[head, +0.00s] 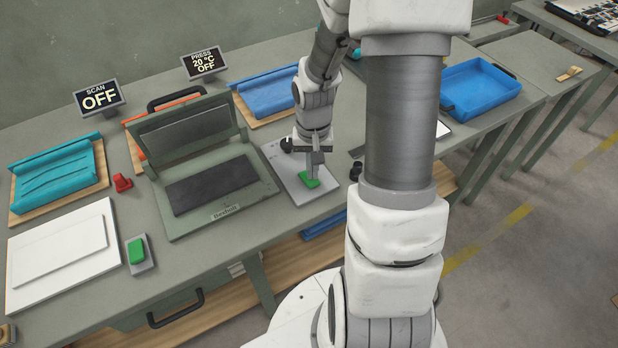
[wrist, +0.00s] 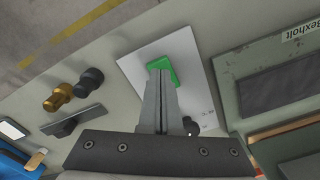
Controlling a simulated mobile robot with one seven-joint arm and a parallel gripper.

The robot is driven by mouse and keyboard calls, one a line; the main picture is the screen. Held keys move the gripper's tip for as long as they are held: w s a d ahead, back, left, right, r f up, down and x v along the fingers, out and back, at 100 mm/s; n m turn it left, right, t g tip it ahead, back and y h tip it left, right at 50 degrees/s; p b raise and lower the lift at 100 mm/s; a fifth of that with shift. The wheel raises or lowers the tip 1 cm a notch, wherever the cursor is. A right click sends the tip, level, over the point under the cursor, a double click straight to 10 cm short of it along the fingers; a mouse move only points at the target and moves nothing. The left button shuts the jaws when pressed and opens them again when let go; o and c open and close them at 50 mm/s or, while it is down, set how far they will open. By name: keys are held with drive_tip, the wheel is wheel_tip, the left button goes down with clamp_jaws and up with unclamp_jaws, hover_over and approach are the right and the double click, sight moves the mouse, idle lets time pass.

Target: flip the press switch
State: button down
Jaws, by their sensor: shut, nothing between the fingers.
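The press switch is a green rocker (head: 308,180) on a light grey plate (head: 288,171), just right of the open press (head: 212,180). In the wrist view the green rocker (wrist: 161,66) lies at the tips of my gripper (wrist: 160,75). My gripper (head: 315,176) points down with its fingers together and empty, right at the switch. I cannot tell whether the tips touch it. The fingers hide part of the rocker. The press display (head: 205,63) reads "PRESS 20 °C OFF".
A second green switch (head: 137,251) stands at the front left, by a white flat board (head: 62,253). The scan display (head: 99,97) reads "OFF". A blue tray (head: 480,88) is at the right. Dark and brass knobs (wrist: 73,90) stand beside the switch plate.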

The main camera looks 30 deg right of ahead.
drive_tip(key=shift+f+b, duration=0.85)
drive_tip(key=shift+f, duration=0.15)
drive_tip(key=shift+r, duration=0.1)
idle(0.3)
wheel_tip(320, 180, up, 7)
drive_tip(key=p, duration=0.5)
drive_tip(key=shift+p, duration=0.35)
idle(0.3)
drive_tip(key=s+a+r+n+t+h, duration=0.1)
drive_tip(key=s+a+r, duration=0.15)
drive_tip(key=r, duration=0.55)
drive_tip(key=s+a+r+n+t, duration=0.1)
drive_tip(key=a+r+n+t, duration=0.15)
drive_tip(key=r, duration=0.55)
drive_tip(key=s+a+r+n+t+y, duration=0.1)
drive_tip(key=s+a+r+n+t, duration=0.1)
drive_tip(key=s+a+r, duration=0.3)
drive_tip(key=s+r, duration=0.3)
drive_tip(key=s, duration=0.1)
drive_tip(key=shift+a+r, duration=0.2)
drive_tip(key=shift+a, duration=0.1)
